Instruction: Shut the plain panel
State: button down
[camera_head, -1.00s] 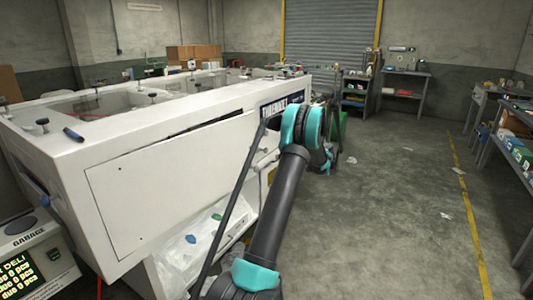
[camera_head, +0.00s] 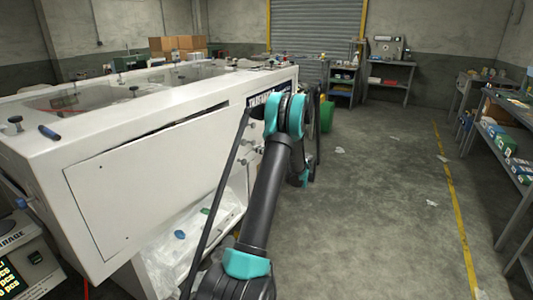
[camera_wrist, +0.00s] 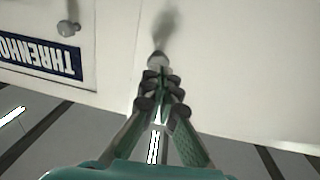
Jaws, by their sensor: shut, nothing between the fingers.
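The plain panel (camera_head: 150,185) is a large white flap on the long side of the white machine (camera_head: 48,175). It stands ajar, tilted out from the machine, with a dark gap along its upper edge. My gripper (camera_wrist: 158,62) is shut and empty in the wrist view, its tips close to a white surface and its shadow just beyond them. I cannot tell whether the tips touch. In the head view my arm's links hide the gripper. A blue label with white letters (camera_wrist: 38,58) and a round knob (camera_wrist: 68,28) are left of the gripper.
A clear bag (camera_head: 190,240) with blue and green pieces lies below the panel. A garage-labelled box (camera_head: 25,255) stands at the lower left. Shelves with boxes (camera_head: 510,145) line the right. The grey floor (camera_head: 385,210) between is mostly clear.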

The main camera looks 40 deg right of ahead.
send_near(238, 142)
jog(key=shift+w+a+r, duration=0.1)
jog(key=shift+w+a, duration=0.5)
jog(key=shift+w, duration=0.15)
jog(key=w, duration=0.3)
jog(key=w+a+n+y, duration=0.1)
jog(key=w, duration=0.1)
jog(key=w+a+y, duration=0.1)
jog(key=w, duration=0.2)
jog(key=shift+w+g, duration=0.35)
jog(key=shift+g, duration=0.05)
jog(key=shift+w+a+r+n, duration=0.1)
jog(key=shift+w+r+n, duration=0.1)
jog(key=shift+w+n, duration=0.15)
jog(key=shift+w+a, duration=0.1)
jog(key=shift+w, duration=0.05)
